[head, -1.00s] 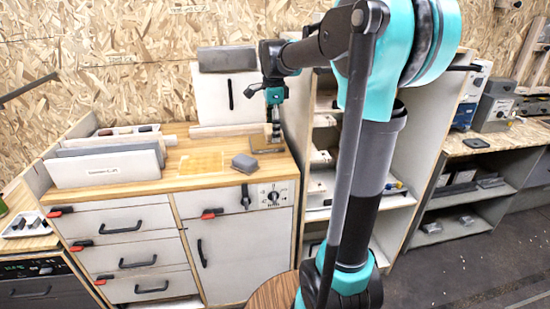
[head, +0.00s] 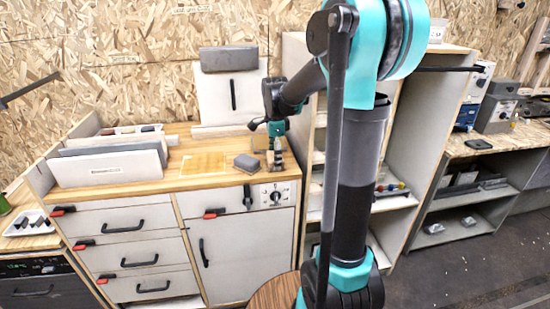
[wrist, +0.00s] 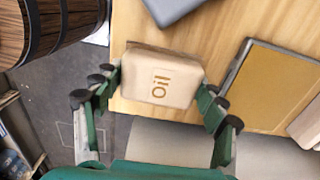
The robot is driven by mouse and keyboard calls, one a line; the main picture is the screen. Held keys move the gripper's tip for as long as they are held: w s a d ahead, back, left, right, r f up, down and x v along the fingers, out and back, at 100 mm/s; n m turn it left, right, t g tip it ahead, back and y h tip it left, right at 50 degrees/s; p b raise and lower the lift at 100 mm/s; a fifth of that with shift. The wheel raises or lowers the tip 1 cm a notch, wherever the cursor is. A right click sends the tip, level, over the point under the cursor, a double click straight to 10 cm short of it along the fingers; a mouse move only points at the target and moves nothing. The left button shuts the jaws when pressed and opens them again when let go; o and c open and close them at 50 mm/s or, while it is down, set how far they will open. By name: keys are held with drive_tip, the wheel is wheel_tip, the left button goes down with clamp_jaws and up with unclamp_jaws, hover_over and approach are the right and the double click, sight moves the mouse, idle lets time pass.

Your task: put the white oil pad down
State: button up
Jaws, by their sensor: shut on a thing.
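The white oil pad (wrist: 160,78) looks cream coloured and carries the word "Oil" in the wrist view. My gripper (wrist: 158,88) has its green fingers with dark tips on either side of the pad, holding it. The pad is over or on the wooden counter top (wrist: 135,20), near its edge; I cannot tell whether it touches. In the head view my gripper (head: 275,152) points down at the right end of the counter, and the pad is not clear there.
A grey block (head: 246,163) lies left of my gripper on the counter. A yellowish board (head: 203,164) lies further left, then a white-fronted rack (head: 108,170). A wooden barrel (wrist: 45,25) shows in the wrist view. Shelves (head: 395,200) stand right.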

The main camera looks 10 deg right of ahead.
drive_tip(key=o, duration=1.2)
drive_tip(key=shift+f, duration=0.1)
wheel_tip(320, 180, up, 12)
drive_tip(key=shift+r, duration=0.15)
